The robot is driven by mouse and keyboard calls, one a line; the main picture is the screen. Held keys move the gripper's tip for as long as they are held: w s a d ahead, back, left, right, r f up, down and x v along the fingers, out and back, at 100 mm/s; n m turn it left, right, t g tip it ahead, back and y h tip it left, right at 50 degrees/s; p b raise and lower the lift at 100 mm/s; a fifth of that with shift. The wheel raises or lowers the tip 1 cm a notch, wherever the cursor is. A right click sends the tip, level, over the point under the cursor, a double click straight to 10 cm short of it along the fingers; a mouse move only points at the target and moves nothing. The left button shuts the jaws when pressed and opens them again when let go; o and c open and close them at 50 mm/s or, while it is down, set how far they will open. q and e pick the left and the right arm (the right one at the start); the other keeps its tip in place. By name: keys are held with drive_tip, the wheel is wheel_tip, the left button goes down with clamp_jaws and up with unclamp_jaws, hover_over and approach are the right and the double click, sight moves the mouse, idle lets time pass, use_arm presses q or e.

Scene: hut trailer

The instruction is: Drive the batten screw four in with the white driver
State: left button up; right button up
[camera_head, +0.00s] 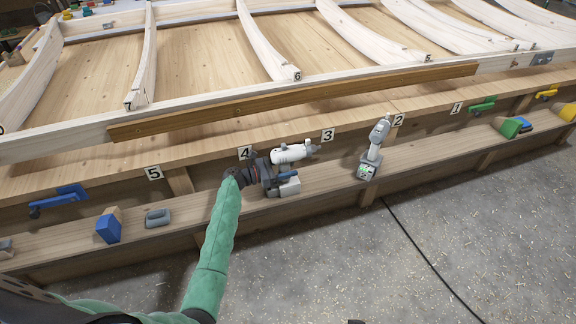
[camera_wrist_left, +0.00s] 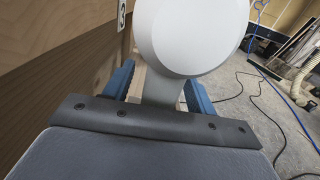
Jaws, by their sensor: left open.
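Contact with the fingers cannot be told. The brown batten (camera_head: 290,102) lies along the pale frame's front edge. Small marks on it may be screws; screw four cannot be picked out. My right gripper is not in view.
A second, grey-white driver (camera_head: 374,145) stands on the shelf near label 2. Blue block (camera_head: 109,228), grey tool (camera_head: 158,218), blue clamp (camera_head: 60,198) and green clamp (camera_head: 482,104) sit along the bench front. Curved white ribs rise behind.

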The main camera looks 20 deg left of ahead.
use_arm(q)
drive_tip(key=shift+x, duration=1.15)
clamp_jaws()
drive_tip(key=shift+r, duration=0.15)
